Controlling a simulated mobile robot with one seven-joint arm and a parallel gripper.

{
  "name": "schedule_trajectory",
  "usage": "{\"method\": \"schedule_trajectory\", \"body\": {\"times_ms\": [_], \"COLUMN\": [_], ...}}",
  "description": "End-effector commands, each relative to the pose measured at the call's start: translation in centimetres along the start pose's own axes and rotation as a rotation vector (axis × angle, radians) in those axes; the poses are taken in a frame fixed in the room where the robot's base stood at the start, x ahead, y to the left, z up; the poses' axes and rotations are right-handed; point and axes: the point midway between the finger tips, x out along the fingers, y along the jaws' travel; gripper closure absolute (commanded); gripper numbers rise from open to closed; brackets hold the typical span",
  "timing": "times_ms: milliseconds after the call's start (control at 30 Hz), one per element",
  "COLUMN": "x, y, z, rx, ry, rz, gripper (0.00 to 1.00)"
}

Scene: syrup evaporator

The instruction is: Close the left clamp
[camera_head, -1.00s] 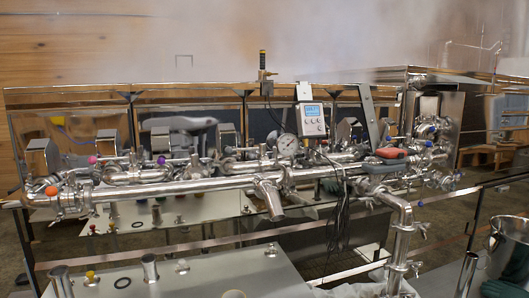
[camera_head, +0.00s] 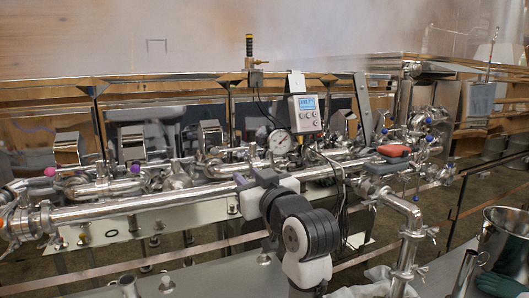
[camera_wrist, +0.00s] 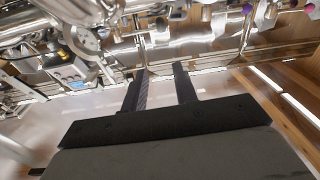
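A steel pipe assembly (camera_head: 135,208) runs across the front of the evaporator in the head view. A ring-shaped pipe clamp (camera_head: 46,217) sits at its far left end, near an orange knob (camera_head: 3,222). Whether this clamp is open or shut is too small to tell. My arm rises in front of the pipe's middle, right of that clamp, and hides part of the pipe. My gripper (camera_wrist: 161,72) shows in the wrist view with two dark fingers apart and nothing between them. Steel pipes and a purple knob (camera_wrist: 248,9) show beyond the fingers, upside down.
A digital controller (camera_head: 306,113) and a round gauge (camera_head: 280,142) stand above the pipe, with cables hanging down. A red-handled part (camera_head: 394,150) sits to the right. A vertical pipe with wing-nut clamps (camera_head: 413,235) and a steel bucket (camera_head: 503,250) stand at the lower right.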

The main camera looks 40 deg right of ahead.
Motion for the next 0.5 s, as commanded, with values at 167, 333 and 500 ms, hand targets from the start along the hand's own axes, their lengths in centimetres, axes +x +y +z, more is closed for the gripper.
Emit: {"method": "schedule_trajectory", "body": {"times_ms": [167, 333, 500], "x": [-5.3, -7.2, -5.8], "y": [5.9, 7.6, 7.8], "z": [-1.9, -2.5, -2.6], "rx": [-0.042, -0.059, -0.058], "ry": [-0.039, -0.056, -0.06], "rz": [0.05, 0.061, 0.058], "gripper": [0.71, 0.71, 0.71]}}
